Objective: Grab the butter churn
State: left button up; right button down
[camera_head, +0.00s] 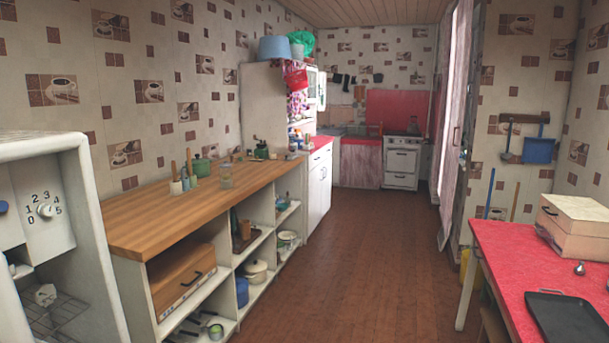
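I cannot tell for certain which thing is the butter churn. On the wooden countertop (190,212) at left stand small upright containers (176,187) with wooden sticks rising from them; one of these could be a churn. Just right of them are a green lidded pot (201,167) and a clear glass jar (226,177). All are small in the head view. Neither of my grippers is in view.
Open shelves under the countertop hold a wooden box (181,279), a pale pot (256,271) and a blue pot (242,292). A red table (505,262) at right bears a box (575,222) and a black tray (566,318). The brown floor (365,250) between is clear.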

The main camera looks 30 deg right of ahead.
aim_at(226, 170)
jog(key=z, duration=0.35)
jog(key=i+l+z, duration=0.15)
jog(key=i+l, duration=0.2)
jog(key=i, duration=0.2)
jog(key=i+l+z, duration=0.2)
jog(key=i, duration=0.3)
jog(key=i+l+z, duration=0.15)
jog(key=i, duration=0.45)
jog(key=i+l+z, duration=0.2)
jog(key=i, duration=0.35)
jog(key=i+u, duration=0.2)
jog(key=i, duration=0.45)
jog(key=i+l+u, duration=0.15)
jog(key=i, duration=0.45)
jog(key=i+l+u, duration=0.2)
jog(key=i, duration=0.45)
